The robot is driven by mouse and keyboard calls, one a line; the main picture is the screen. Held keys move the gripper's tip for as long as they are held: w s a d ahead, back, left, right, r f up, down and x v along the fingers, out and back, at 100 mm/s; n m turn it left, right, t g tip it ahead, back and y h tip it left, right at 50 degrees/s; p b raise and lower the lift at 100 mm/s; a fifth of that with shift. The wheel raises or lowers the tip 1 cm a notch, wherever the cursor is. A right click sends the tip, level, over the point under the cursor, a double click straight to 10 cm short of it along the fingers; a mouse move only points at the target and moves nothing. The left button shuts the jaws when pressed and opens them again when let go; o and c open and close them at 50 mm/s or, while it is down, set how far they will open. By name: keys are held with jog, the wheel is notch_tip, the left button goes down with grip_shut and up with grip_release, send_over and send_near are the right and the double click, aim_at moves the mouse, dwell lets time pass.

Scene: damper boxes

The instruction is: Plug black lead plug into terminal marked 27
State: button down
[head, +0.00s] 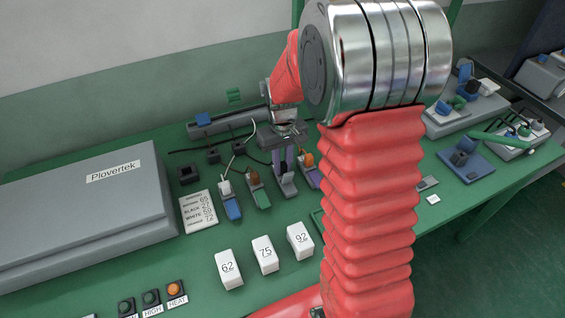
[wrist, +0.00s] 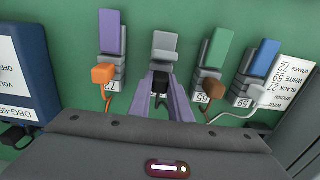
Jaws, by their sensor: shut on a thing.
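My gripper (wrist: 161,78) has purple fingers shut on the black lead plug (wrist: 160,86), at the near end of the grey-levered terminal (wrist: 164,50). The fingers cover this terminal's label, and I cannot tell whether the plug is seated. In the head view my gripper (head: 283,160) points down at the grey terminal (head: 288,188). To its left in the wrist view is the purple-levered terminal (wrist: 111,38), marked 72, with an orange plug (wrist: 103,74). To its right are a green-levered terminal (wrist: 217,48) with a brown plug (wrist: 213,88) and a blue-levered one (wrist: 264,59) with a white plug (wrist: 261,94).
A card (head: 199,211) lists lead colours and numbers, with black beside 27. A large grey Plovertek box (head: 90,215) stands at left. White blocks marked 62 (head: 229,268), 75 (head: 265,254) and 92 (head: 300,240) stand in front. A blue-edged meter (wrist: 25,75) is close at left.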

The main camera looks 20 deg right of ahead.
jog(key=shift+f, duration=0.25)
jog(key=c, duration=1.6)
grip_release()
jog(key=shift+o, duration=0.2)
jog(key=shift+r, duration=0.2)
notch_tip(320, 180, up, 13)
jog(key=shift+r, duration=0.2)
